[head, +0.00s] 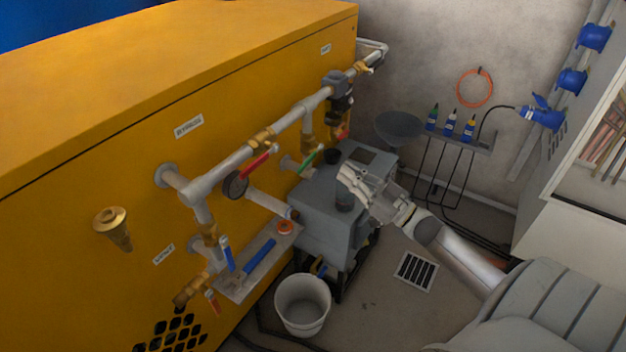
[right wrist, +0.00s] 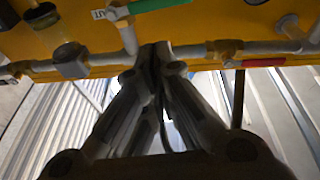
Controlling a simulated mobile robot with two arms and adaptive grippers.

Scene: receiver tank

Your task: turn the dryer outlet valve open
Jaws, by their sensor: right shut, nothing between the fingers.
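Several lever valves sit on the grey pipework along the yellow cabinet. A green-handled lever (head: 307,158) is close to my right gripper (head: 349,178); the green handle also shows at the top of the right wrist view (right wrist: 155,5), beside a partly cut-off label (right wrist: 99,14). I cannot read which label names the dryer outlet valve. My right gripper is shut and empty, above the grey box unit; in the right wrist view its fingertips (right wrist: 158,52) appear just below the pipe and green handle, contact unclear. My left gripper is not in view.
A red lever (head: 255,166) and a dark gauge (head: 235,184) are left of the green lever. The grey box unit (head: 318,222) stands below my gripper. A white bucket (head: 302,304) and a floor grate (head: 415,272) are on the floor. Bottles (head: 451,123) stand on a wall shelf.

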